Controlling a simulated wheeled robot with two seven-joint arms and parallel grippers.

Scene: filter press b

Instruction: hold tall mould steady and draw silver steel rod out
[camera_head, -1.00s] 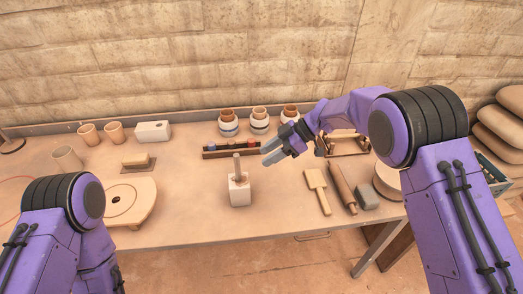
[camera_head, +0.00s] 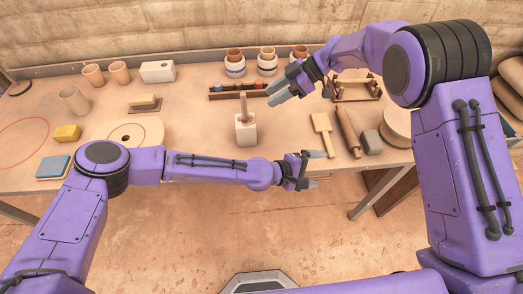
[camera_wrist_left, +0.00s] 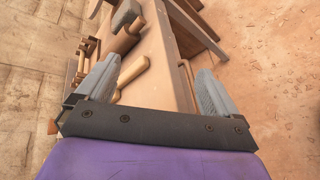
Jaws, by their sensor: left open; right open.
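The tall mould (camera_head: 246,133) is a pale upright block near the table's front edge, left of centre in the head view. The silver steel rod (camera_head: 243,105) stands upright out of its top. My left gripper (camera_head: 318,169) is open and empty, right of the mould and lower in the picture, by the table's front edge. My right gripper (camera_head: 272,95) is open and empty, up and right of the rod and apart from it. In the left wrist view, the left jaws (camera_wrist_left: 158,65) are wide apart with nothing between them; mould and rod do not show there.
A wooden paddle (camera_head: 322,127), a rolling pin (camera_head: 348,130) and a grey block (camera_head: 372,142) lie to the right. A dark rack (camera_head: 232,93) is behind the mould. Table around the mould is clear.

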